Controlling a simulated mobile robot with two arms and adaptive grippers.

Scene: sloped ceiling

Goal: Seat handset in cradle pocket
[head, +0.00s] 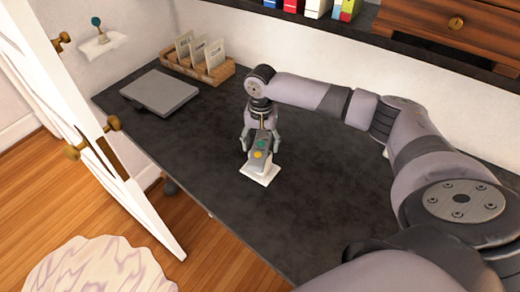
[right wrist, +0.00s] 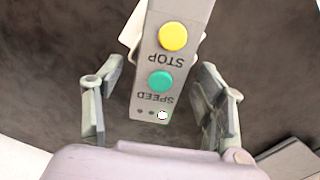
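The handset (head: 258,157) is a grey box with a yellow STOP button and a green SPEED button. It stands at the white cradle (head: 268,174) on the dark table; I cannot tell how deep it sits in the pocket. My right gripper (head: 261,143) is above the handset with a finger on each side. In the right wrist view the handset (right wrist: 165,85) lies between the fingers of my right gripper (right wrist: 158,105), with gaps on both sides, so it is open. The cradle (right wrist: 132,32) is mostly hidden behind the handset there. My left gripper is not in view.
A flat grey box (head: 160,92) and a wooden rack (head: 197,66) with cards stand at the table's back left. A shelf with binders and wooden drawers (head: 450,24) hangs above the back edge. The table (head: 200,140) is clear around the cradle.

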